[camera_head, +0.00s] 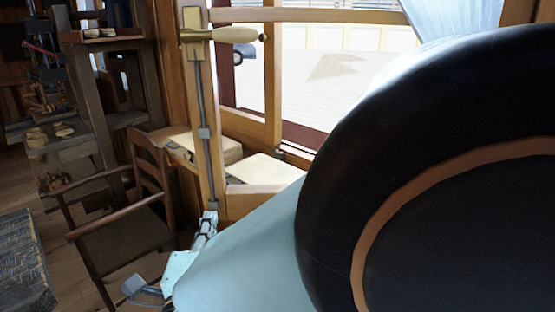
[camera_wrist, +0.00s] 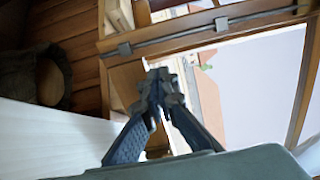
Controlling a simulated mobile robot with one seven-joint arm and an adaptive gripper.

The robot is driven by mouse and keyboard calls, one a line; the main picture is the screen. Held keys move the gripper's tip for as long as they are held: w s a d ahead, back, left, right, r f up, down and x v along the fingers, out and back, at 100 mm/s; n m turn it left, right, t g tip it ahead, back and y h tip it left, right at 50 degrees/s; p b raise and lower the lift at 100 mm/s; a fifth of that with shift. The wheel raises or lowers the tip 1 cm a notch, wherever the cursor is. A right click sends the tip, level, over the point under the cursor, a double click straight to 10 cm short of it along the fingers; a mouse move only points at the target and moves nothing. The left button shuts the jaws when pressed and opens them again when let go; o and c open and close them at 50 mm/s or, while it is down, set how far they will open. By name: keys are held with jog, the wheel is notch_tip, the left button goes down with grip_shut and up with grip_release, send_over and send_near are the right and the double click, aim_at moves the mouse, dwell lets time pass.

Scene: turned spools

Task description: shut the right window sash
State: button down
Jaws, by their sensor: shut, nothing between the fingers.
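A wooden window sash (camera_head: 217,130) stands swung open into the room; my arm hides its right part in the head view. Its upright edge carries a metal rod and a pale turned handle (camera_head: 235,35). The sash also shows in the wrist view (camera_wrist: 125,85), with the rod (camera_wrist: 200,36) along it. My gripper (camera_head: 209,217) is at the foot of this upright edge, well below the handle. In the wrist view my gripper (camera_wrist: 160,80) is shut and empty, its tips in front of the sash's lower corner. I cannot tell whether they touch it.
A wooden armchair (camera_head: 125,225) stands left of the sash. A bench with small turned pieces (camera_head: 55,135) is farther left. A box (camera_head: 205,145) lies on the sill behind the sash. A pale curtain (camera_head: 455,15) hangs at upper right. Some floor is clear at left.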

aim_at(221, 180)
jog(key=w, duration=0.8)
jog(key=w+a, duration=0.1)
jog(key=w, duration=0.3)
jog(key=shift+w, duration=0.3)
